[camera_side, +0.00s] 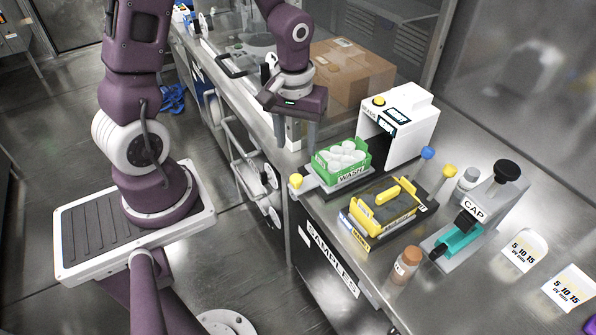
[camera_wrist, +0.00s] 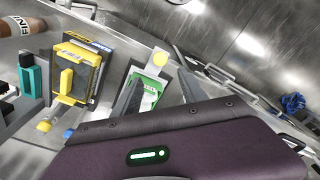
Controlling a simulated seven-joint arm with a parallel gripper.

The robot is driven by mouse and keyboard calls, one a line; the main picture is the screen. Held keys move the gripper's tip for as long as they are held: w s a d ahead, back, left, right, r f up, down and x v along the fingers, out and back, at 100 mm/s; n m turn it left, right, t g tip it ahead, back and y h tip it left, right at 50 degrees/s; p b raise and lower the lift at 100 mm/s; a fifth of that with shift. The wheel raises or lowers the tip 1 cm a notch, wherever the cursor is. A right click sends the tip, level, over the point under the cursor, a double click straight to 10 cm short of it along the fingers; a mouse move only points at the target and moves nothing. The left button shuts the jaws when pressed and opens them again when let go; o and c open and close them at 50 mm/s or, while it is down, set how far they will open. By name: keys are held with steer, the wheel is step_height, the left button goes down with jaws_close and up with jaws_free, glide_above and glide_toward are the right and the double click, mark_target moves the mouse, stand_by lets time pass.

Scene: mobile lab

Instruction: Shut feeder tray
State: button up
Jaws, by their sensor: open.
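The feeder tray (camera_side: 311,184) is slid out from the white machine (camera_side: 412,128) on the bench. It carries a green rack (camera_side: 343,176) marked WASH with several white round items, and has a yellow knob (camera_side: 296,181) at its outer end. My gripper (camera_side: 296,143) is open and empty, pointing down, above and behind the knob in the side view and apart from the tray. In the wrist view my gripper (camera_wrist: 160,78) has its fingers either side of the green rack (camera_wrist: 152,88), with the yellow knob (camera_wrist: 160,58) beyond the tips. My gripper's body hides the machine there.
A yellow rack on a dark base (camera_side: 384,210) stands close in front of the tray. A cardboard box (camera_side: 352,72) sits behind my gripper. Bare bench lies left of the machine.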

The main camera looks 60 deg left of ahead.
mark_target(297, 178)
steer(key=shift+n, duration=0.5)
step_height(297, 178, down, 10)
steer(key=shift+a+f, duration=0.1)
steer(key=shift+f, duration=0.15)
jaws_close()
steer(key=shift+w, duration=0.1)
stand_by(0.8)
